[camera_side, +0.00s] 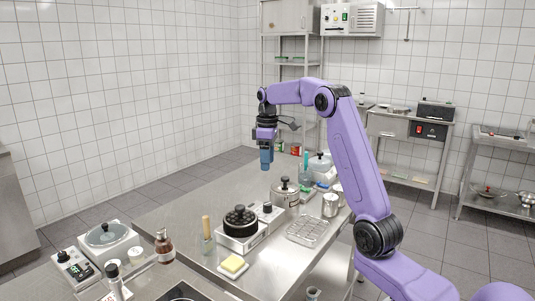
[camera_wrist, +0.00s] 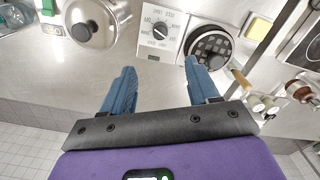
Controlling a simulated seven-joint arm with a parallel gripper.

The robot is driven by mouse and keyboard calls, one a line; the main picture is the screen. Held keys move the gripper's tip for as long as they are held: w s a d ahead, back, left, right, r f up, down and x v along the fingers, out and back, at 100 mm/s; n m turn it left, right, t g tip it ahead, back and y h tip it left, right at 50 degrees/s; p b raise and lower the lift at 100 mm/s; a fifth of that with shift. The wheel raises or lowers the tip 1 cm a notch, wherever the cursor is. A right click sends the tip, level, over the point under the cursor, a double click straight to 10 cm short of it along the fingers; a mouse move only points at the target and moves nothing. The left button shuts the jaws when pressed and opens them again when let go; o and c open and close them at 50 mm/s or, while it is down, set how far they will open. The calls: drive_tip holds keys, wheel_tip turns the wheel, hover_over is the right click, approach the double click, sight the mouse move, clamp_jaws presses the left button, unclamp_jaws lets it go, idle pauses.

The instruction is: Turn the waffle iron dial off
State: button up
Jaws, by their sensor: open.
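The waffle iron (camera_side: 240,221) stands on the steel table, with a round black top and a white base. Its black plate (camera_wrist: 210,44) and black dial (camera_wrist: 160,31) show at the top of the wrist view. The dial sits on a white panel with small printed marks around it, too small to read surely. In the side view the dial (camera_side: 267,207) is at the base's right end. My gripper (camera_side: 266,167) is above the table, apart from the dial, with blue fingers pointing down. In the wrist view my gripper (camera_wrist: 160,66) is open and empty, with the dial beyond the fingertips.
A lidded steel pot (camera_side: 285,192) stands beside the dial end; it also shows in the wrist view (camera_wrist: 92,22). A wire rack (camera_side: 306,231), a yellow sponge (camera_side: 233,265) and a brown bottle (camera_side: 165,246) are nearby.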

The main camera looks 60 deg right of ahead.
drive_tip(key=shift+r, duration=0.9)
drive_tip(key=shift+a, duration=0.1)
drive_tip(key=s+a+f+n, duration=0.15)
drive_tip(key=s+a, duration=0.45)
drive_tip(key=a, duration=0.6)
drive_tip(key=s+a+f+n, duration=0.1)
drive_tip(key=s+a+n, duration=0.3)
drive_tip(key=a, duration=0.8)
drive_tip(key=s+a+f+n, duration=0.1)
drive_tip(key=s+f, duration=0.2)
drive_tip(key=s, duration=0.9)
drive_tip(key=s+a+f+n, duration=0.1)
drive_tip(key=s+a+f, duration=0.1)
drive_tip(key=s, duration=1.1)
drive_tip(key=shift+s+a+f, duration=0.2)
drive_tip(key=shift+a+f, duration=0.1)
drive_tip(key=shift+f, duration=0.55)
